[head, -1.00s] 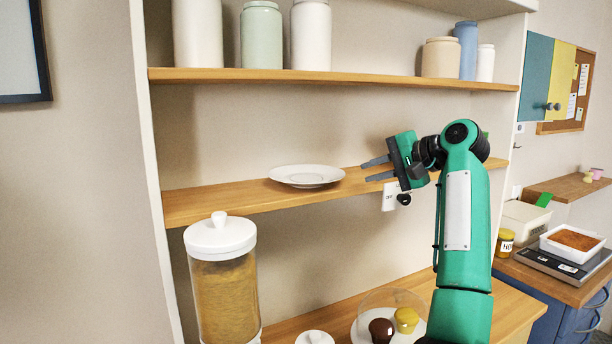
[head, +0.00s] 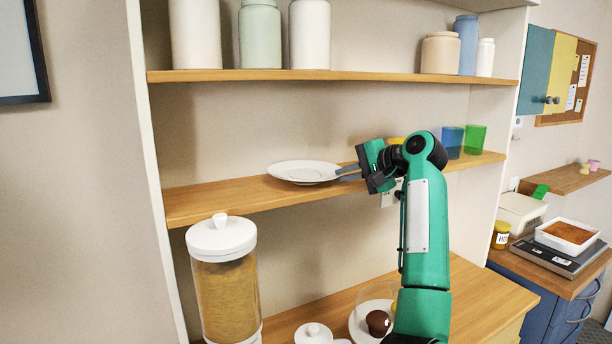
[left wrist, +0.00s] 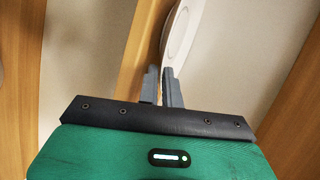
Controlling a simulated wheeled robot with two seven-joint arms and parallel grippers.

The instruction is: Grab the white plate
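The white plate (head: 300,170) is on the middle wooden shelf, towards its left half. My left gripper (head: 342,174) reaches in from the right, its two grey fingers at the plate's right rim. In the left wrist view the fingers (left wrist: 161,82) are close together, with the edge of the plate (left wrist: 181,35) running in between them. The gripper looks shut on the rim. I cannot tell whether the plate is lifted off the shelf. My right gripper is not in view.
The middle shelf (head: 225,199) also holds a blue cup (head: 452,141) and a green cup (head: 474,139) to the right of my arm. Jars stand on the upper shelf (head: 350,76). Below are a tall lidded jar (head: 226,285) and a domed dish with a muffin (head: 378,322).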

